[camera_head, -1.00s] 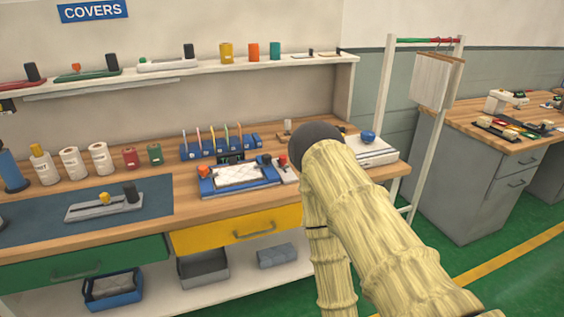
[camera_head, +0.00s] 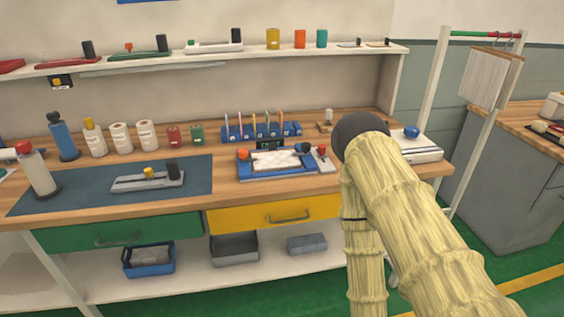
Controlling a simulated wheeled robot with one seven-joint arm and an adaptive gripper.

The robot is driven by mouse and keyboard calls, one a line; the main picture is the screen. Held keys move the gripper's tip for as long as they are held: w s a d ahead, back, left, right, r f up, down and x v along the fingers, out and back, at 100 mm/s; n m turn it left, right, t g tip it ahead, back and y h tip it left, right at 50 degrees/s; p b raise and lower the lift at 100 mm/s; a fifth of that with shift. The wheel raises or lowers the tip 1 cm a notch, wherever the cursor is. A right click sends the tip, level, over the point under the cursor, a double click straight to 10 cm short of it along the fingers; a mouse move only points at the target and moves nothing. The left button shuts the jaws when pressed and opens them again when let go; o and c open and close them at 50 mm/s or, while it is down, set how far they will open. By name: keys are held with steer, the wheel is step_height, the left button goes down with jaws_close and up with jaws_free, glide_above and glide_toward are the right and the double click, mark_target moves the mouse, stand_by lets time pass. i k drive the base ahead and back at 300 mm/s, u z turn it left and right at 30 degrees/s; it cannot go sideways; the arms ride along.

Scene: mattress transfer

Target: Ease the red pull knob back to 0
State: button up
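A blue tray device (camera_head: 277,174) with a white quilted pad (camera_head: 275,160) and a small dark display stands on the wooden bench. A small red knob (camera_head: 322,149) sits on a grey base (camera_head: 324,165) at its right end. An orange-red round knob (camera_head: 243,155) sits at its left end. I cannot tell from here which one is the pull knob, nor read a scale. My arm, in a pale yellow bark-like cover with a dark round joint, stands in front, right of the device. My gripper is not in view.
A blue bench mat (camera_head: 60,195) holds a grey slider fixture (camera_head: 148,181). Bottles and rolls stand behind it. A white box with a blue knob (camera_head: 411,132) is right of my arm. A white rack (camera_head: 440,90) stands at the bench's right end.

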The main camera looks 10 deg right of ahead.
mark_target(322, 147)
steer(key=k, duration=0.65)
steer(key=z, duration=0.65)
steer(key=i, duration=1.1)
steer(key=u, duration=0.1)
